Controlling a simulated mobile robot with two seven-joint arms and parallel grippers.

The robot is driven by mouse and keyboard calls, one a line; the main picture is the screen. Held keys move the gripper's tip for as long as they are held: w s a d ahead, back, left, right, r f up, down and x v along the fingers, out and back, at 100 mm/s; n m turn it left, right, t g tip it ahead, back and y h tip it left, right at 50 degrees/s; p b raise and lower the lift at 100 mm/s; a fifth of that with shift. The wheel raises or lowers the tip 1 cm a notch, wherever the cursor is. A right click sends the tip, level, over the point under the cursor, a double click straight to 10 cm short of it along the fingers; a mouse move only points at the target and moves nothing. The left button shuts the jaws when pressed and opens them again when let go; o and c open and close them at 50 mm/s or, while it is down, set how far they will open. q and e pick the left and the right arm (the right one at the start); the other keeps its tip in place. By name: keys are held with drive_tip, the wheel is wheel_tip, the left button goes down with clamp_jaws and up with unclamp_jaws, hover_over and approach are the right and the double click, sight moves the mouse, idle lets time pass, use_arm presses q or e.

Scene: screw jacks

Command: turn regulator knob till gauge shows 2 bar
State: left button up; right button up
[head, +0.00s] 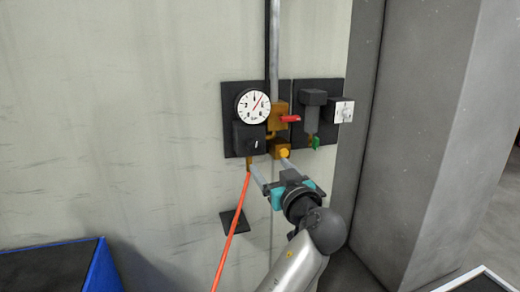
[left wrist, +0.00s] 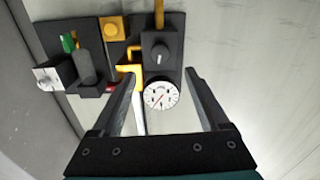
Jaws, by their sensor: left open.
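The round white gauge (head: 252,106) with a red needle is on a dark panel on the wall. In the head view its needle points up and to the right; I cannot read the value surely. Below it is the black regulator knob (head: 255,144) with a white mark on its dark body. The left wrist view shows the knob (left wrist: 160,54) and gauge (left wrist: 161,96) upside down. My left gripper (head: 267,161) is open and empty, its fingertips just below the regulator in the head view. In the left wrist view its fingers (left wrist: 163,74) stand either side of the regulator, apparently not touching it.
A red-handled valve (head: 289,118), a yellow button (head: 284,153) and a dark filter unit with a green tap (head: 316,143) are close on the right. An orange hose (head: 234,226) hangs below the regulator. A grey pillar (head: 420,140) stands to the right.

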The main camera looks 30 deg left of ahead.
sight(256, 150)
use_arm(q)
drive_tip(key=p+x, duration=0.1)
drive_tip(key=x, duration=0.8)
drive_tip(key=shift+w+a, duration=0.1)
drive_tip(key=shift+w, duration=0.05)
drive_tip(key=shift+w+a+p, duration=0.3)
drive_tip(key=shift+w+a, duration=0.05)
drive_tip(key=shift+a, duration=0.1)
drive_tip(key=shift+w+a, duration=0.1)
clamp_jaws()
